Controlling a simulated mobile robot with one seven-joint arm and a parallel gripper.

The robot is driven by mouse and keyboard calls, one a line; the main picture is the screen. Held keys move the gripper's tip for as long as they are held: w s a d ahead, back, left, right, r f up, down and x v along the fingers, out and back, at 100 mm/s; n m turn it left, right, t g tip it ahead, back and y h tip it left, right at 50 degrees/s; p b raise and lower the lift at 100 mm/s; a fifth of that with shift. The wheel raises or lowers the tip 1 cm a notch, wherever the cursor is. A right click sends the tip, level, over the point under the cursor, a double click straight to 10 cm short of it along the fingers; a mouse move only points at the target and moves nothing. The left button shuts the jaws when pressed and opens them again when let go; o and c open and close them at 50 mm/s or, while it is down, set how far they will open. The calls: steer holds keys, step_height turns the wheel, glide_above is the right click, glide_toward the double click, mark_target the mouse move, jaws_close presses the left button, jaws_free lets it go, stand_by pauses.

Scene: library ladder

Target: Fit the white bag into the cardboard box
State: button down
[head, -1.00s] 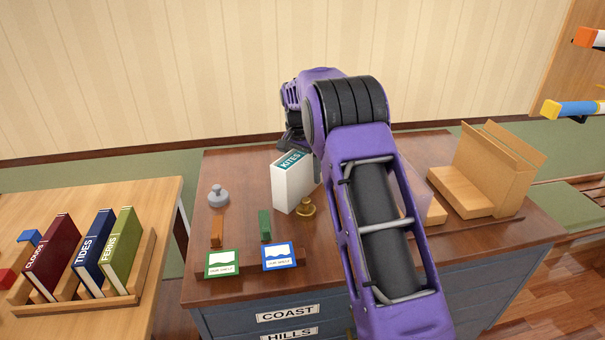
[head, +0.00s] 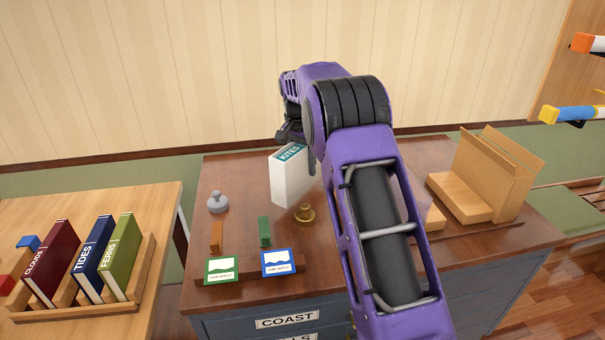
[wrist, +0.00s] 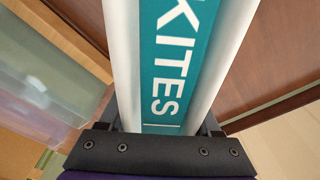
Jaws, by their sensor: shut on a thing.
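The white bag (head: 286,182) is a tall white block with a teal KITES label on top. It is upright over the left-middle of the desk, seemingly a little above the surface. My gripper (wrist: 160,122) is shut on it, with a finger on each side of the label in the wrist view; the bag (wrist: 167,60) fills the middle there. In the head view my arm hides part of the bag's right side and most of the gripper.
On the desk (head: 240,165) are a grey knobbed weight (head: 218,203), a brass piece (head: 306,214), a brown block (head: 217,237), a green block (head: 264,231) and two framed cards at the front. A book rack (head: 100,300) stands on the left table.

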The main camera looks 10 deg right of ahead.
mark_target(303, 147)
step_height(303, 147, up, 5)
steer(key=shift+s+r+p, duration=0.3)
steer(key=shift+s+r, duration=0.05)
steer(key=shift+r, duration=0.2)
steer(key=s+f+n, duration=0.2)
steer(key=s+n, duration=0.3)
steer(key=s, duration=1)
steer(key=shift+s+a+f+n+y, duration=0.15)
steer(key=shift+s+n+y, duration=0.15)
steer(key=shift+s, duration=0.1)
